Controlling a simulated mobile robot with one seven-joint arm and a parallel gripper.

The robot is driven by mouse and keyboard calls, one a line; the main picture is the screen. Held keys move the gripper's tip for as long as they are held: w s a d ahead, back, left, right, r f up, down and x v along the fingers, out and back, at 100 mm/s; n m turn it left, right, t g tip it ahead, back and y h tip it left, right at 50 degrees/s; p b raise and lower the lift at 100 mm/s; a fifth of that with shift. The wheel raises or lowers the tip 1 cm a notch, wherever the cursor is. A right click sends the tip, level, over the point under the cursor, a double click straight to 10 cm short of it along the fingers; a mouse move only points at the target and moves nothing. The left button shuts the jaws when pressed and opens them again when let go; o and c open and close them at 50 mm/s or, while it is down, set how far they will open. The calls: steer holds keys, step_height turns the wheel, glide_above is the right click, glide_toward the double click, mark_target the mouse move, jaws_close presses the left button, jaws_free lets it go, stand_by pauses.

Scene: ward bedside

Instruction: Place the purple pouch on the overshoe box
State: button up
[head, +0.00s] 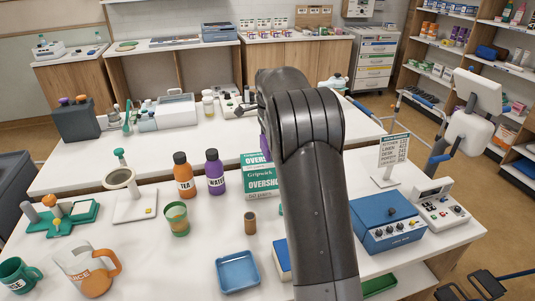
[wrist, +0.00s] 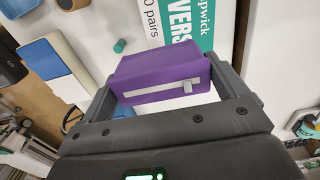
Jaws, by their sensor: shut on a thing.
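The purple pouch (wrist: 165,80) is held between the two fingers of my gripper (wrist: 163,76) in the wrist view, with its grey zip strip facing the camera. In the head view only a purple sliver of the pouch (head: 263,146) shows beside my arm, which hides my gripper there. The overshoe box (head: 261,182) is white and green and stands on the near table, its right side hidden by my arm. In the wrist view the box (wrist: 186,24) lies just beyond the pouch, which overlaps its near end. I cannot tell whether they touch.
A brown cylinder (head: 250,222) and a blue tray (head: 238,272) are in front. A blue device (head: 386,222) stands right of my arm.

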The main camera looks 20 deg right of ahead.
steer(key=shift+w+a+f, duration=0.15)
steer(key=shift+a, duration=0.05)
steer(key=shift+f, duration=1.95)
steer(key=shift+f, duration=0.15)
steer(key=o, duration=0.7)
